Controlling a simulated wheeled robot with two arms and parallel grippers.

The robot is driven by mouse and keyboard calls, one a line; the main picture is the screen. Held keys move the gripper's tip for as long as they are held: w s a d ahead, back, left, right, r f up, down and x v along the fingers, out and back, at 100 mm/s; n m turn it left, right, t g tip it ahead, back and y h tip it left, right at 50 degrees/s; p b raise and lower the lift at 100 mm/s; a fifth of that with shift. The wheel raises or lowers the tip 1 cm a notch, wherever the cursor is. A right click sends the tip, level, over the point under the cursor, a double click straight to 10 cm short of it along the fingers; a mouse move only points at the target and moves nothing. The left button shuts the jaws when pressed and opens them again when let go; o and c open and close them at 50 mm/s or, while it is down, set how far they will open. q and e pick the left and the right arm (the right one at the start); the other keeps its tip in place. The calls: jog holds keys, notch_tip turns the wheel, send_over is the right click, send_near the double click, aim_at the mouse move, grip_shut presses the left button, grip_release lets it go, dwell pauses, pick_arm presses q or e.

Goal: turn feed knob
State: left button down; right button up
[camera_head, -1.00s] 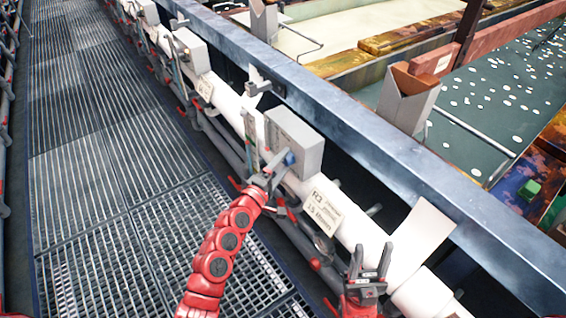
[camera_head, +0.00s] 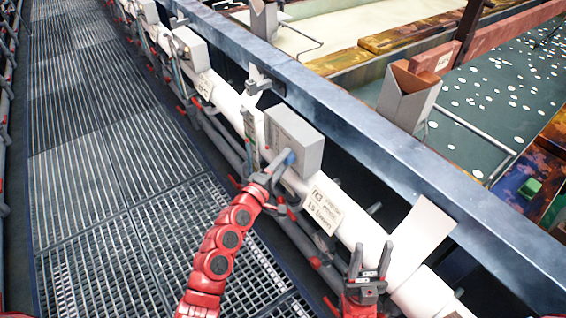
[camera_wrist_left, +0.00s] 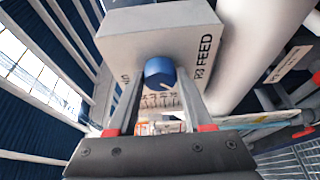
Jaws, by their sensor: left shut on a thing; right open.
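The blue feed knob (camera_wrist_left: 160,73) sits on the face of a grey box (camera_wrist_left: 150,30) marked "R3 FEED" in the left wrist view. In the head view the knob (camera_head: 289,157) shows at the lower left of the grey box (camera_head: 295,140). My left gripper (camera_head: 280,166) reaches up to it from below, and its two fingers (camera_wrist_left: 160,88) lie on either side of the knob, shut on it. The knob's white pointer line faces lower right in the wrist view. My right gripper (camera_head: 370,258) is open and empty beside the white pipe.
A white pipe (camera_head: 345,222) runs behind the box and carries an R3 label (camera_head: 325,209). A blue-grey rail (camera_head: 400,165) runs alongside. Similar grey boxes (camera_head: 190,48) stand farther along. The grated walkway (camera_head: 110,190) at left is clear.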

pick_arm(q)
jog(key=m+h+b, duration=0.1)
jog(key=m+b, duration=0.2)
jog(key=b, duration=0.7)
jog(key=f+m+t+h+b, duration=0.1)
jog(key=m+b, duration=0.3)
jog(key=b, duration=0.5)
jog(key=m+h+b, duration=0.1)
jog(key=m+b, duration=0.3)
jog(key=b, duration=0.6)
jog(key=shift+w+a+f+h+b, duration=0.1)
jog(key=shift+w+f+h+b, duration=0.1)
jog(key=shift+h+b, duration=0.2)
jog(key=shift+r+m+b, duration=0.25)
jog(key=shift+m+b, duration=0.25)
jog(key=shift+b, duration=0.15)
jog(key=shift+c, duration=1.6)
grip_release()
jog(key=shift+s, duration=0.1)
jog(key=p+v, duration=0.1)
jog(key=v, duration=1.6)
jog(key=shift+f, duration=0.45)
jog(key=shift+a, duration=0.1)
